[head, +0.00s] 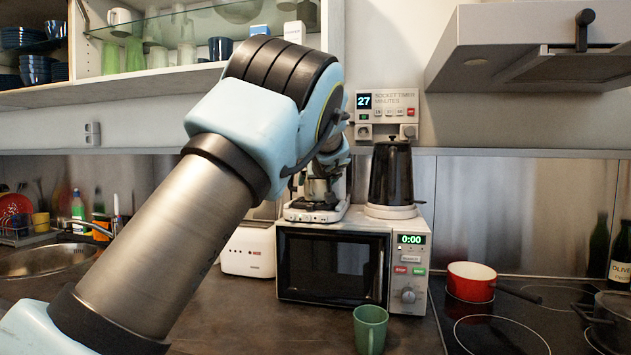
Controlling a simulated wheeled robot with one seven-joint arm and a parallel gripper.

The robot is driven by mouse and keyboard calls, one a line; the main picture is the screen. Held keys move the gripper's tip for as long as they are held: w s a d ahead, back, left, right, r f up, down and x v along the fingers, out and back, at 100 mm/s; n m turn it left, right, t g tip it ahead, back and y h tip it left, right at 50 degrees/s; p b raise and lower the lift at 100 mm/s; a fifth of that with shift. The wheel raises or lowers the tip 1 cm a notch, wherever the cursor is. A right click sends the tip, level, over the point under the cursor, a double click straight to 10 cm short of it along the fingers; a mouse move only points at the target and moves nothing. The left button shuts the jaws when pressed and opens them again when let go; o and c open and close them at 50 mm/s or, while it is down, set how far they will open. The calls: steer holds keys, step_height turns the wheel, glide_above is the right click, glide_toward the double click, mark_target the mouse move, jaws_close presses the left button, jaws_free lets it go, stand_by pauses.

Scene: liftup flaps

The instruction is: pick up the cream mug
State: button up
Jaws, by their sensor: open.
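A pale, off-white mug (119,17) stands on the upper glass shelf of the open wall cabinet at the upper left. It looks like the cream mug, but other whitish cups stand near it, so I cannot be sure. My arm crosses the middle of the head view from the lower left and bends at the top centre. Its far end drops behind the bend, in front of the microwave area. My gripper's fingers cannot be made out there.
A green mug (370,330) stands on the counter before the microwave (333,266). A black kettle (391,175) stands on the microwave. A white toaster (248,250) is left of it. A red pot (471,282) sits on the hob. The range hood (530,50) overhangs at right.

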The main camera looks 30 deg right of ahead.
steer(key=shift+w+d+f, duration=0.1)
steer(key=shift+w, duration=0.1)
steer(key=shift+c, duration=0.4)
steer(key=c, duration=1.5)
jaws_close()
steer(key=shift+r+b, duration=0.3)
steer(key=shift+b, duration=0.3)
